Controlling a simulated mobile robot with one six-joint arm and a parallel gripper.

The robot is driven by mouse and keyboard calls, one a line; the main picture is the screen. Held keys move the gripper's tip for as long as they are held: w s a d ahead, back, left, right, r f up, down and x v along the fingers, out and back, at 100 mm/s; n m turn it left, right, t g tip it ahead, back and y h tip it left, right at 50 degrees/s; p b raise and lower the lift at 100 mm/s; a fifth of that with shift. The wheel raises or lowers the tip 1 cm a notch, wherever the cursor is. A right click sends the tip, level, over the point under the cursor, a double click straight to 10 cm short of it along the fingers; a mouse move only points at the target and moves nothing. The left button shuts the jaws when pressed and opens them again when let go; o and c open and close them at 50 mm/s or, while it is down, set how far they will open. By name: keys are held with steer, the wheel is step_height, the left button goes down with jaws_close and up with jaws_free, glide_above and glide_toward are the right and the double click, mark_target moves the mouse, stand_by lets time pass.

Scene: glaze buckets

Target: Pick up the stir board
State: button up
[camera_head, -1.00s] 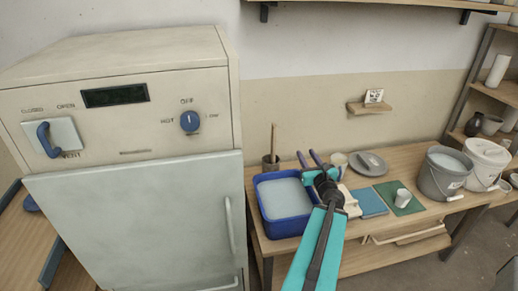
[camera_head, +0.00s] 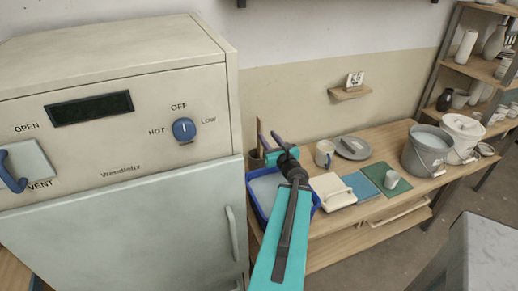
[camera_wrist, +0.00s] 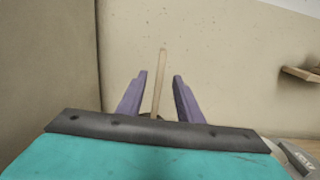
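The stir board is a thin wooden stick that stands upright in a dark pot (camera_head: 255,159) at the back left of the table. In the head view the stir board (camera_head: 258,133) shows just left of my gripper (camera_head: 268,139). In the wrist view the stir board (camera_wrist: 160,78) appears between the two purple fingers of my gripper (camera_wrist: 159,76), leaning slightly. My gripper is open, with wall and stick visible in the gap. I cannot tell how far beyond the fingertips the stick is. Its lower end is hidden in the wrist view.
A large kiln (camera_head: 120,190) stands close on the left. The blue basin (camera_head: 316,199) is below my arm. A mug (camera_head: 324,153), a cream block (camera_head: 333,190), a grey bucket (camera_head: 427,150) and a white bucket (camera_head: 463,133) stand to the right. A small wall shelf (camera_head: 350,93) is above.

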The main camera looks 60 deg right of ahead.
mark_target(262, 128)
steer(key=shift+w+d+f+b, duration=0.1)
steer(key=shift+w+f+b, duration=0.05)
steer(key=shift+b, duration=0.25)
steer(key=b+x, duration=0.2)
steer(key=b, duration=0.2)
steer(key=shift+w+d, duration=0.15)
steer(key=shift+w, duration=0.05)
steer(key=p+x, duration=0.1)
steer(key=x, duration=0.1)
steer(key=shift+w+d, duration=0.25)
steer(key=shift+p+x, duration=0.35)
steer(key=shift+x, duration=1.2)
steer(key=p+x, duration=0.2)
steer(key=x, duration=0.3)
